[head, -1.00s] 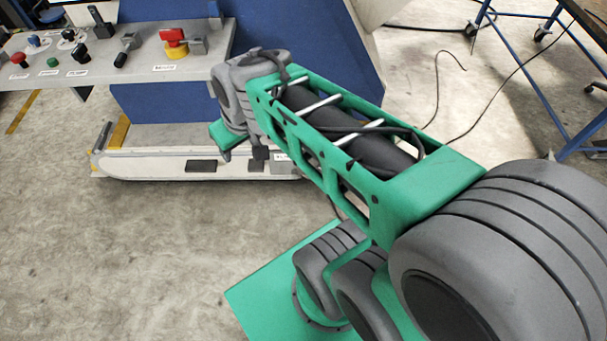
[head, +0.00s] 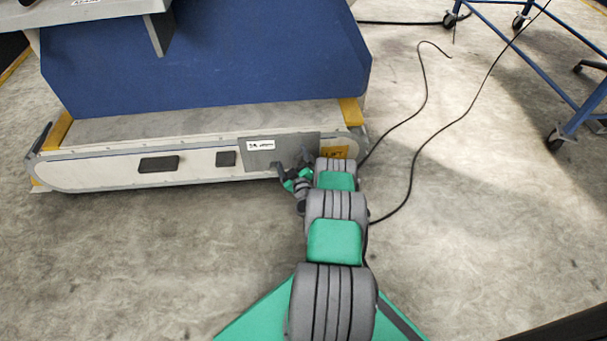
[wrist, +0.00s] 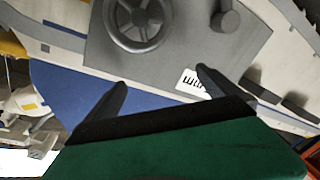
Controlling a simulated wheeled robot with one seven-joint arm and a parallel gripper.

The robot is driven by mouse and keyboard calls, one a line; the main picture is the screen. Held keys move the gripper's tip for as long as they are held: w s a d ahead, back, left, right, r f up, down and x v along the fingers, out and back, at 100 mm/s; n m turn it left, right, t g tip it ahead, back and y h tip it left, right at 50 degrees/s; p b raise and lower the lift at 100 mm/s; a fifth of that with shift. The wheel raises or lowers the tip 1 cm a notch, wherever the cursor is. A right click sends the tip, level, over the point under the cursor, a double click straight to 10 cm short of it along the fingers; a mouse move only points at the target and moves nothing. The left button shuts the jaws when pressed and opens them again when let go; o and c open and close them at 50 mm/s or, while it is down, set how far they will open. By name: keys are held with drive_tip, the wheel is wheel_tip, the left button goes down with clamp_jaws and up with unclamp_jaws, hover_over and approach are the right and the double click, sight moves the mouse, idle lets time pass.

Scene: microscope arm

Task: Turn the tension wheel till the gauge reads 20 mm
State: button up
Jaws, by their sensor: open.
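The tension wheel (wrist: 138,20) is a dark grey spoked wheel on a grey plate at the top of the wrist view. My gripper (wrist: 162,76) is open and empty, with its fingers apart below the wheel and not touching it. A white label with black marks (wrist: 188,82), possibly the gauge, is partly covered by the right finger; I cannot read a value. In the head view a white label (head: 261,145) shows on the grey plate (head: 285,136). My gripper (head: 291,169) is low in front of that plate, and the wheel is not distinguishable there.
A round grey knob (wrist: 226,21) stands right of the wheel in the wrist view. The plate is on the side of a low pale base (head: 110,168) under a blue body (head: 210,60). Black cables (head: 425,140) lie on the floor at right, near a blue wheeled frame (head: 575,115). Floor at left is open.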

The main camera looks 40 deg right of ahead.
sight(303, 160)
drive_tip(key=s+d+f+m+g+h+b, duration=0.1)
drive_tip(key=s+d+f+h, duration=0.15)
drive_tip(key=s+f, duration=0.3)
drive_tip(key=shift+m, duration=0.3)
drive_tip(key=b+x, duration=0.1)
drive_tip(key=x, duration=0.1)
drive_tip(key=b+x, duration=0.2)
drive_tip(key=f+b+x, duration=0.1)
drive_tip(key=b+x, duration=0.1)
drive_tip(key=shift+w+a, duration=0.1)
drive_tip(key=shift+w, duration=0.1)
drive_tip(key=shift+w+d+r+b, duration=0.15)
drive_tip(key=shift+w+d+b, duration=0.15)
drive_tip(key=shift+w+d, duration=0.1)
drive_tip(key=shift+a, duration=0.1)
drive_tip(key=shift+c, duration=0.2)
drive_tip(key=c, duration=1.3)
drive_tip(key=shift+m, duration=0.3)
